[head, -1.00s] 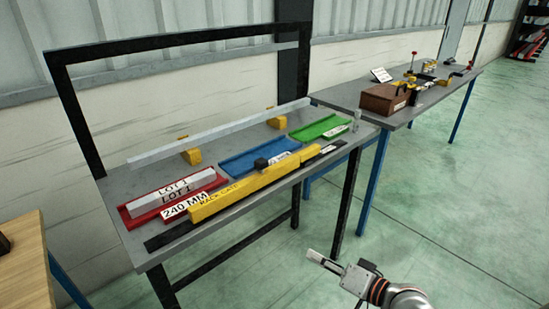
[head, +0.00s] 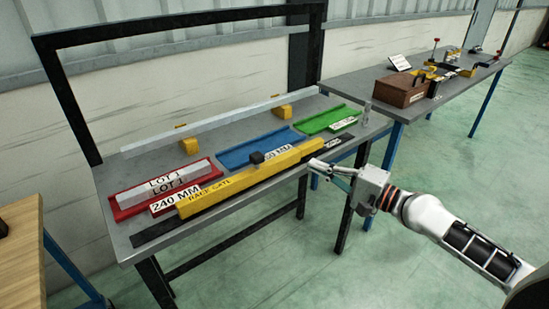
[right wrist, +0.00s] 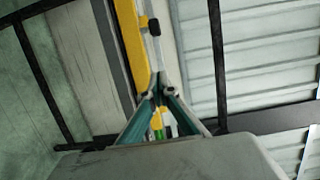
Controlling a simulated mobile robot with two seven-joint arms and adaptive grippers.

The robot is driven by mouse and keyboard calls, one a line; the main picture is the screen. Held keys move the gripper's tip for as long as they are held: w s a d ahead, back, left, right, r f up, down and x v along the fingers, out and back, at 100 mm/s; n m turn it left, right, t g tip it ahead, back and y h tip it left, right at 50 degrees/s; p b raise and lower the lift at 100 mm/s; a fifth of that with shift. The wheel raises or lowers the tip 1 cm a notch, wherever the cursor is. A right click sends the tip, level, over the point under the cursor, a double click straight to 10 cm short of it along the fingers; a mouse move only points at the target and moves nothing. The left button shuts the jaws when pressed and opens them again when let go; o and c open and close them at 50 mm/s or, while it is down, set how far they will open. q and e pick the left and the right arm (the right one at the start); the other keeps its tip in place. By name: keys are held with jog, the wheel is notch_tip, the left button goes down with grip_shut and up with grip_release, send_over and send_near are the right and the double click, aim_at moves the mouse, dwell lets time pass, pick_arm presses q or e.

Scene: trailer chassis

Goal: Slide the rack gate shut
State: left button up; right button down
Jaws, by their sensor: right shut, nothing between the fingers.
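The rack gate (head: 225,190) is a long yellow bar lettered "RACK GATE" with a black knob (head: 257,157). It stands on a dark track (head: 155,234) along the table's front edge, with bare track at both ends. My right gripper (head: 316,164) is shut and empty at the gate's right end, on the near side. I cannot tell whether it touches the gate. In the right wrist view, the shut fingertips (right wrist: 158,77) lie near the end of the yellow gate (right wrist: 130,45), with the knob (right wrist: 153,26) farther along. My left gripper is not in view.
Behind the gate are a red tray (head: 120,212) with "LOT 1" bars, a blue tray (head: 232,157) and a green tray (head: 318,122). A pale rail (head: 220,120) runs behind them. A second table with a brown box (head: 400,90) stands at right.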

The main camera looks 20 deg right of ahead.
aim_at(260, 166)
jog(key=p+x, duration=0.3)
jog(key=x, duration=0.7)
jog(key=shift+w+a+r, duration=0.15)
jog(key=shift+s+a+p, duration=0.25)
jog(key=shift+a+p, duration=0.25)
jog(key=shift+p, duration=0.05)
jog(key=shift+s+a+p, duration=0.25)
jog(key=shift+a+p, duration=0.3)
jog(key=shift+s+a, duration=0.2)
jog(key=shift+a, duration=0.15)
jog(key=shift+s+a+f+p, duration=0.1)
jog(key=shift+a+f+p, duration=0.1)
jog(key=shift+a+p, duration=0.15)
